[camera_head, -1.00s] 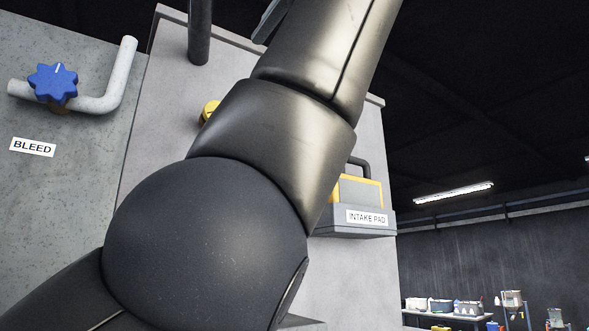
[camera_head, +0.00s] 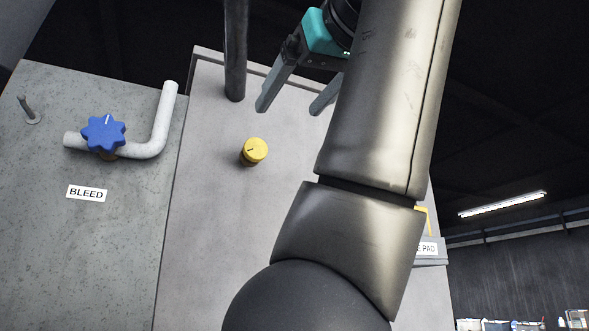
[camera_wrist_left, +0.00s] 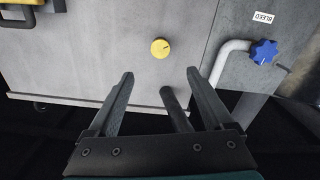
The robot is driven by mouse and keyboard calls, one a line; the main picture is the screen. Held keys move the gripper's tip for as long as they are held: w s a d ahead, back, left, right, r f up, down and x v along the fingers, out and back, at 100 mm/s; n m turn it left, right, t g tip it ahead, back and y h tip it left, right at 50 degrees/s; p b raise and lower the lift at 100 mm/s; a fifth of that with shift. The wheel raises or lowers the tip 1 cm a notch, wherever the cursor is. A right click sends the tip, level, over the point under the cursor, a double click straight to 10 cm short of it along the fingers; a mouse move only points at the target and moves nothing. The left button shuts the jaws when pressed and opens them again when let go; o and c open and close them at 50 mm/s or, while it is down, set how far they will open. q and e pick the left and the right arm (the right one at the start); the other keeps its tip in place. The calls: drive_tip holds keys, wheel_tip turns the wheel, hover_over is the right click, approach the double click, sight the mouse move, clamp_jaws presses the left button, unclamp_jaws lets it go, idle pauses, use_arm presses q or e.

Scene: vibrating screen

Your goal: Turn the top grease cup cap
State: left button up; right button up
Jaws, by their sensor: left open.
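The yellow grease cup cap (camera_head: 254,151) sits on the grey panel (camera_head: 215,215), with a dark mark on its face. It also shows in the left wrist view (camera_wrist_left: 160,48), beyond the fingertips and roughly between their lines. My left gripper (camera_head: 291,108) is open and empty, above and to the right of the cap in the head view, apart from it. In the left wrist view my left gripper (camera_wrist_left: 160,72) shows both fingers spread. My right gripper is not in view.
A dark vertical pipe (camera_head: 236,50) stands just above the cap, near the left finger. A blue star-shaped knob (camera_head: 104,133) on a white bent pipe (camera_head: 163,120) is at left, above the BLEED label (camera_head: 86,193). My arm partly hides the intake pad label (camera_head: 427,249).

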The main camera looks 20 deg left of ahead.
sight(257, 149)
use_arm(q)
drive_tip(key=p+x, duration=0.5)
drive_tip(key=x, duration=1)
drive_tip(key=shift+s, duration=0.1)
clamp_jaws()
